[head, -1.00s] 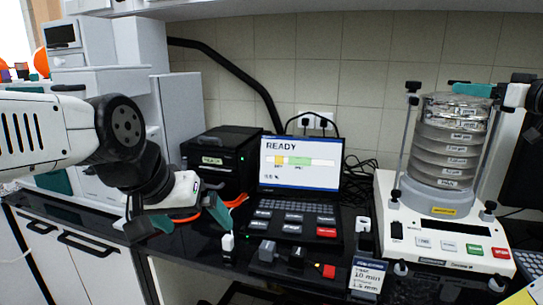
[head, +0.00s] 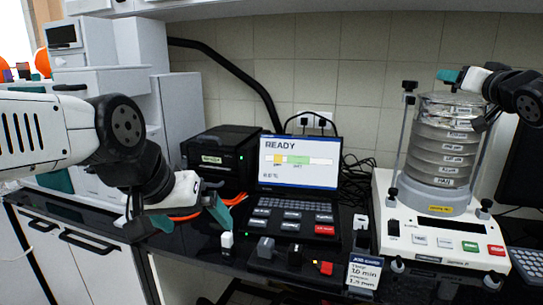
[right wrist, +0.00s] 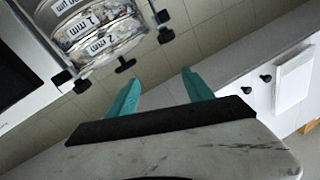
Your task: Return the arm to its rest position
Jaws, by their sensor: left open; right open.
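My right gripper (head: 464,98) is at the upper right of the head view, open, its arm coming in from the right edge. In that view it overlaps the top right of the clear sieve stack (head: 442,150), which stands upright on the white shaker (head: 455,262). In the right wrist view the teal fingers of my right gripper (right wrist: 160,80) are apart with nothing between them. The labelled sieves (right wrist: 95,35) show beyond them at the upper left. My left gripper (head: 191,217) is open and empty above the dark counter, left of the laptop (head: 297,165).
The shaker's left clamp rod (head: 403,130) stands beside the stack. A black printer-like box (head: 222,160) is behind my left gripper. A dark monitor (head: 528,190) is at the right edge.

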